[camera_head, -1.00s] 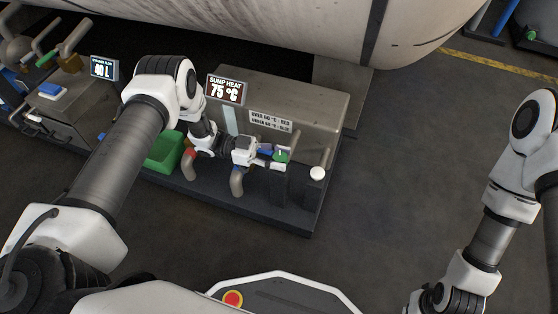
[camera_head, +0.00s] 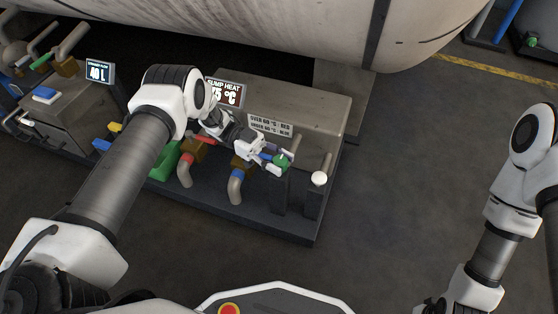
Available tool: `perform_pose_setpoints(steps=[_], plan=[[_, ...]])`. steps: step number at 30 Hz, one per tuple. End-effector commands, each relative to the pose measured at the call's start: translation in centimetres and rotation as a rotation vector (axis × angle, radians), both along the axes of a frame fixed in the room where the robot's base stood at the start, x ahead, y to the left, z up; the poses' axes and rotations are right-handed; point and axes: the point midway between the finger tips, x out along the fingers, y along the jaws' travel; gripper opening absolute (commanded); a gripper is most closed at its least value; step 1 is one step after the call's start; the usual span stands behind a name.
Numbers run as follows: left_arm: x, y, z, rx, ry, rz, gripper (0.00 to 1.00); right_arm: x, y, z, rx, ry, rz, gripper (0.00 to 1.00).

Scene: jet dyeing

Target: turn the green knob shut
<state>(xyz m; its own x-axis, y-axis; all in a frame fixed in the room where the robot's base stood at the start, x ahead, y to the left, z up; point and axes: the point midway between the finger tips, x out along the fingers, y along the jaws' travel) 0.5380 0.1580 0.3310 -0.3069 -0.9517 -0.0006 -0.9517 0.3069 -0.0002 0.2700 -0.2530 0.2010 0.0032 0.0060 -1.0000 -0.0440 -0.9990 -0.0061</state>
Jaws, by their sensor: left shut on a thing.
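The green knob (camera_head: 283,160) sits on top of a short dark post (camera_head: 279,190) at the right part of the machine's front. My left gripper (camera_head: 274,160) reaches in from the left and is shut on the green knob. Its fingers cover part of the knob, so the knob's exact angle is hard to tell. My right arm stands at the right edge, and its gripper is out of the frame.
A white ball-topped post (camera_head: 319,178) stands just right of the knob. Pipes with red (camera_head: 184,182) and blue (camera_head: 236,189) bands stand to its left. A grey box with a "SUMP HEAT 75 °C" display (camera_head: 224,92) rises behind. Open floor lies right.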

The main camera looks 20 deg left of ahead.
Motion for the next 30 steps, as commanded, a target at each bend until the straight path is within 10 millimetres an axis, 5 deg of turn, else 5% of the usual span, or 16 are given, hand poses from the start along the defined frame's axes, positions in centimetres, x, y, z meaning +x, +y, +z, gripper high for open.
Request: perform_pose_setpoints(steps=[3, 4, 6, 17, 30], plan=[[0.0, -0.1, 0.0, 0.0, 0.001, -0.001, 0.08, 0.0, 0.0, 0.0, 0.0, 0.0, 0.0, 0.0], [0.0, -0.1, 0.0, -0.001, 0.001, -0.001, 0.5, 0.0, 0.0, 0.0, 0.0, 0.0, 0.0, 0.0], [0.0, -0.1, 0.0, -0.001, 0.001, -0.001, 0.69, 0.0, 0.0, 0.0, 0.0, 0.0, 0.0, 0.0], [0.2, 0.5, 0.0, -0.001, 0.0, 0.001, 0.69, 0.0, 0.0, 0.0, 0.0, 0.0, 0.0, 0.0], [2.3, 7.0, -0.1, -0.001, 0.001, -0.001, 0.69, 0.0, 0.0, 0.0, 0.0, 0.0, 0.0, 0.0]])
